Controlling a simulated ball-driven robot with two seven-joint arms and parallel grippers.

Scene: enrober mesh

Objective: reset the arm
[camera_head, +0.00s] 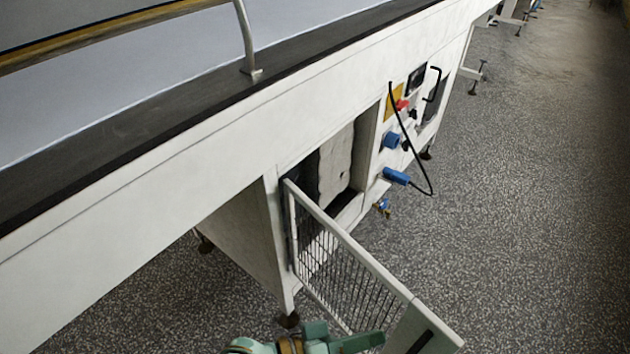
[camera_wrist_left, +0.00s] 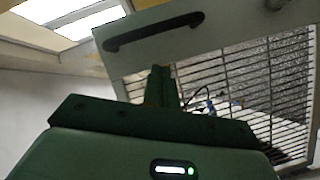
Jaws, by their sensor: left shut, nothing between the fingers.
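My left gripper (camera_head: 362,342) is green and shows at the bottom edge of the head view, beside the lower end of an open mesh door (camera_head: 345,238). Its fingers are shut with nothing between them. In the left wrist view the closed fingers (camera_wrist_left: 160,88) point up in front of the door's pale plate (camera_wrist_left: 205,38), which carries a black handle (camera_wrist_left: 152,32). I cannot tell whether the fingers touch the door. The handle also shows in the head view (camera_head: 420,342). My right gripper is in neither view.
The door is attached to a long white machine (camera_head: 235,135), beside an open compartment (camera_head: 335,165). Blue fittings (camera_head: 396,177) and a black cable (camera_head: 425,181) stick out beyond it. The speckled floor (camera_head: 520,200) to the right is clear.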

